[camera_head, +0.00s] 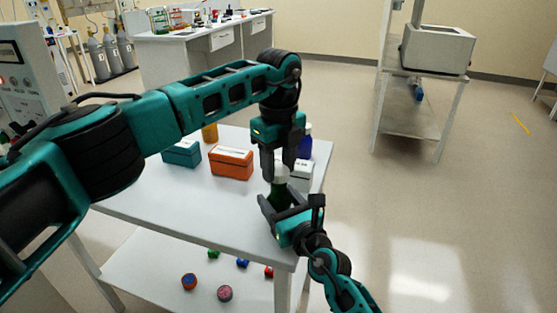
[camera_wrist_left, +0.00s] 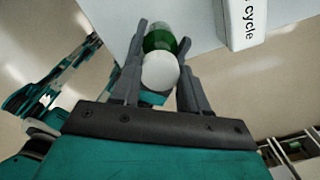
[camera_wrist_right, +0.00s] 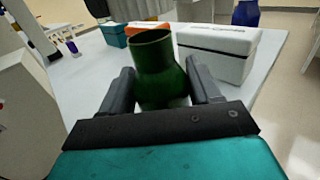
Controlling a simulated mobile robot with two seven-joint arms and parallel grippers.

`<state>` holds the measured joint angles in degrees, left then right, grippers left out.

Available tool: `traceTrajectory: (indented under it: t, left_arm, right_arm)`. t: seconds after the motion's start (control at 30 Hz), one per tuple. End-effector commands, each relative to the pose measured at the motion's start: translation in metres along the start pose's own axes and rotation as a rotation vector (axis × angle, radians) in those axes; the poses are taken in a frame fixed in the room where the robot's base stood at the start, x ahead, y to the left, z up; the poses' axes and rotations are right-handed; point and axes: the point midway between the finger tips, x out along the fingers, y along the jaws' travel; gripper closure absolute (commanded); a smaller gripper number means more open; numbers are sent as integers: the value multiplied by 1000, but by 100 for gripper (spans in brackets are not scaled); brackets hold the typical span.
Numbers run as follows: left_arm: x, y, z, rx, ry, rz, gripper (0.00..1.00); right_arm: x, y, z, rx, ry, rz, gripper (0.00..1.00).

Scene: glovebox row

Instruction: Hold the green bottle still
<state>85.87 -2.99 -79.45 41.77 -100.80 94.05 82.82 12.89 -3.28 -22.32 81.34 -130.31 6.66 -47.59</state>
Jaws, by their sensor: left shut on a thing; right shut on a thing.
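The green bottle (camera_head: 280,194) stands upright near the front right corner of the white table (camera_head: 150,200). My right gripper (camera_head: 288,207) is shut on its body from the front; in the right wrist view the bottle (camera_wrist_right: 156,70) sits between the fingers and its mouth looks uncovered. My left gripper (camera_head: 278,172) points down from above and is shut on a white cap (camera_wrist_left: 160,71). In the left wrist view the green bottle (camera_wrist_left: 160,40) shows beyond the cap. The cap looks just above the bottle's mouth; the exact gap is hard to tell.
An orange box (camera_head: 231,163), a teal box (camera_head: 181,153), a white box (camera_wrist_right: 215,52) and a blue bottle (camera_head: 305,146) stand behind. A yellow-orange container (camera_head: 209,132) is partly hidden by my left arm. Several small coloured items lie on the lower shelf (camera_head: 165,265).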

Motion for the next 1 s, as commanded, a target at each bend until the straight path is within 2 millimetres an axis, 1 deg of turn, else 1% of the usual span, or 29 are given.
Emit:
traceTrajectory:
  t: [0.27, 0.6, 1.0]
  left_arm:
    - [0, 0, 0, 0, 0, 0, 84]
    - [17, 0, 0, 0, 0, 1, 84]
    - [17, 0, 0, 0, 0, 0, 84]
  right_arm:
    - [0, 0, 0, 0, 1, 0, 92]
    - [0, 0, 0, 0, 0, 0, 92]
    - [0, 0, 0, 0, 1, 0, 92]
